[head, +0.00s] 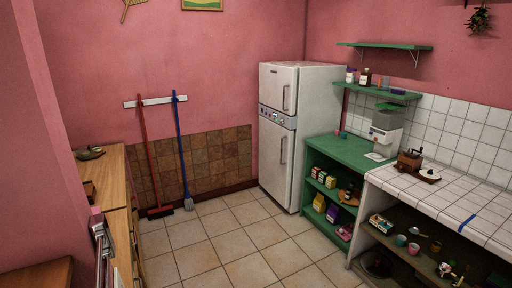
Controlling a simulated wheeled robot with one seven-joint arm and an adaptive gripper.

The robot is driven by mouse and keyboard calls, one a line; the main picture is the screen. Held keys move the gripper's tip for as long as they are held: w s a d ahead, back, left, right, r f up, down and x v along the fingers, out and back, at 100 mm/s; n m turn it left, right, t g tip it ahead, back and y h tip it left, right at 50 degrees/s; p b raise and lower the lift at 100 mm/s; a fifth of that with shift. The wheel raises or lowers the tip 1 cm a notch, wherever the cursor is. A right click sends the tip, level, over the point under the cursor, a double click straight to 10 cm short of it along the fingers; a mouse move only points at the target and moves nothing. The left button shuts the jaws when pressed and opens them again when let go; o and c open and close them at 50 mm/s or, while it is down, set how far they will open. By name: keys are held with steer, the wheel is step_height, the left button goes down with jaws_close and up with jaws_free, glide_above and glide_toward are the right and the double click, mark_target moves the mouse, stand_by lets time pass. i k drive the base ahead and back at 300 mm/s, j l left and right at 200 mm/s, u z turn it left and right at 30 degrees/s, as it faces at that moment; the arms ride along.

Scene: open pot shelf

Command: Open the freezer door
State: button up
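A white two-door fridge-freezer (315,110) stands in the far corner against the pink wall. Its short upper door (272,88) and its taller lower door (272,155) both look shut. A control strip (277,116) runs between them. The upper door has a vertical handle (286,98) near its right edge; the lower door has one too (283,150).
The tiled floor (235,245) is clear up to the fridge. A green shelf unit (335,152) stands close on the fridge's right, beside a tiled counter (440,190). A red broom (144,155) and blue mop (182,150) hang on the left wall. A wooden cabinet (108,165) stands left.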

mark_target(278, 87)
steer(key=i, duration=2.35)
